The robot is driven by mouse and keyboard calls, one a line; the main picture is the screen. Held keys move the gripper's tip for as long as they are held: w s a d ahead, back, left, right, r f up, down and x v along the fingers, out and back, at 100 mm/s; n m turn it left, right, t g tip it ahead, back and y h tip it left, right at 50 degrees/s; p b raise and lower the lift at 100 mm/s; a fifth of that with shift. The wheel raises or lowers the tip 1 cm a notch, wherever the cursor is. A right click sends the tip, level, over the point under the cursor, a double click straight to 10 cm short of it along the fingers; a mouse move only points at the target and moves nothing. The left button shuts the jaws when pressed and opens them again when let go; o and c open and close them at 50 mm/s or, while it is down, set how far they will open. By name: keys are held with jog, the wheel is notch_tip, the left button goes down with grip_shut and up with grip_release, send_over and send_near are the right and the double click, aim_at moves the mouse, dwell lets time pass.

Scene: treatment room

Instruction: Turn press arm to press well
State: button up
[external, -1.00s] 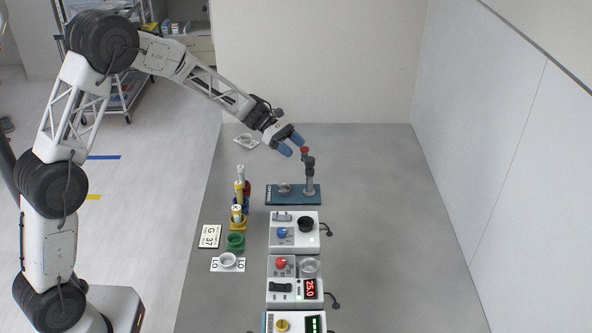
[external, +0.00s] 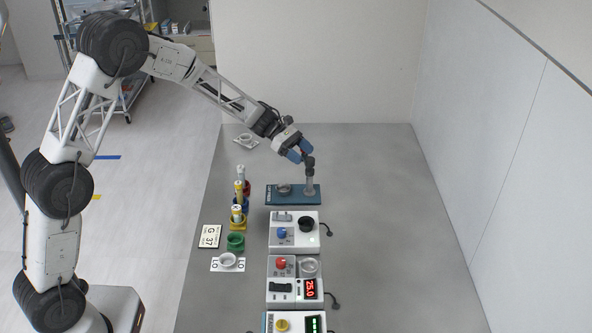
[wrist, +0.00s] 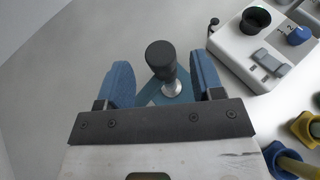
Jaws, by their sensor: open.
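The press stands at the far end of the row of devices, on a blue base (external: 275,200). A grey upright post (external: 309,185) rises from the base's right side, and a pale round well (external: 284,188) sits to its left. My gripper (external: 300,151) is open at the top of the post; the red tip of the press arm is hidden there. In the wrist view, a dark round post top (wrist: 160,54) lies between the open blue fingers of my gripper (wrist: 162,68). A metal collar and part of the blue base show below it. I cannot tell whether a finger touches.
A white device with a black cup (external: 306,224) and blue knob stands just in front of the press. Another with a red 25.0 display (external: 310,288) is nearer. Coloured tubes (external: 239,190) stand to the left. The table's right side is clear.

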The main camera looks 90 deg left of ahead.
aim_at(309, 158)
jog(key=shift+x, duration=1.9)
jog(key=shift+c, duration=0.4)
grip_shut()
